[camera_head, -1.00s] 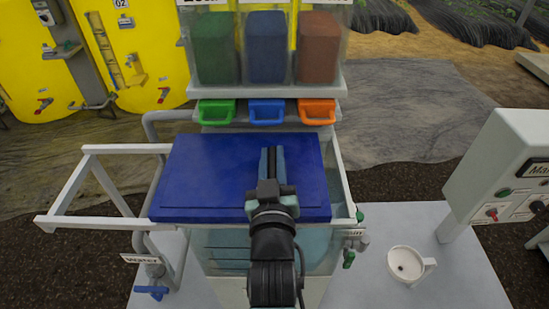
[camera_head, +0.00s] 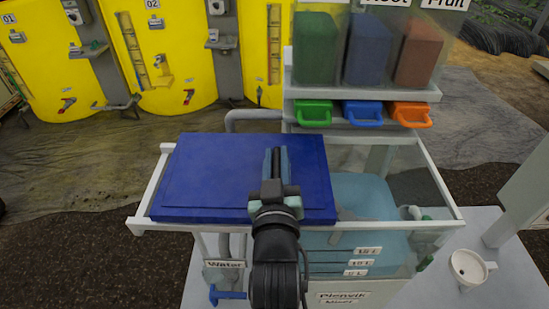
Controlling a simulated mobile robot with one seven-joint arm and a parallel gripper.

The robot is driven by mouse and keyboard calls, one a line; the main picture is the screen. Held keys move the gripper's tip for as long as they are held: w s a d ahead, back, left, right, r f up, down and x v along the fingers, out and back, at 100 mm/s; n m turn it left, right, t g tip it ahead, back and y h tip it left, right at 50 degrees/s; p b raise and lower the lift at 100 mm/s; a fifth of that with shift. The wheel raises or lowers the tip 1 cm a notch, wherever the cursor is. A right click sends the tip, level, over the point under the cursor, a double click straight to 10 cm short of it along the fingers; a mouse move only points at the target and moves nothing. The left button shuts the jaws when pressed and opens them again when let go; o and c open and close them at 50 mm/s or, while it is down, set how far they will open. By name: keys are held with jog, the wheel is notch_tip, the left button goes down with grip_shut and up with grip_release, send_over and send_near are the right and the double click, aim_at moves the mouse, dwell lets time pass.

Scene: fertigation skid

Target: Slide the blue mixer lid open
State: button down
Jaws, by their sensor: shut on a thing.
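The blue mixer lid (camera_head: 215,172) lies flat on the white rails, over the left side of the frame. The mixer tank (camera_head: 365,205) is uncovered to the right of the lid, and its pale blue inside shows. My gripper (camera_head: 276,165) is over the right part of the lid, shut on it. My gripper hides the exact place of the grip.
The white rail frame (camera_head: 437,185) extends right of the lid. Green, blue and orange handles (camera_head: 362,113) sit under the bins behind the tank. A blue water valve (camera_head: 228,295) is below left. A white cup (camera_head: 468,267) stands at right.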

jog(key=shift+d, duration=0.1)
jog(key=c, duration=0.8)
grip_release()
jog(key=shift+s+f, duration=0.1)
jog(key=shift+s, duration=0.25)
jog(key=s+b, duration=0.4)
jog(key=s, duration=0.8)
jog(key=shift+s, duration=0.15)
jog(key=shift+r, duration=0.2)
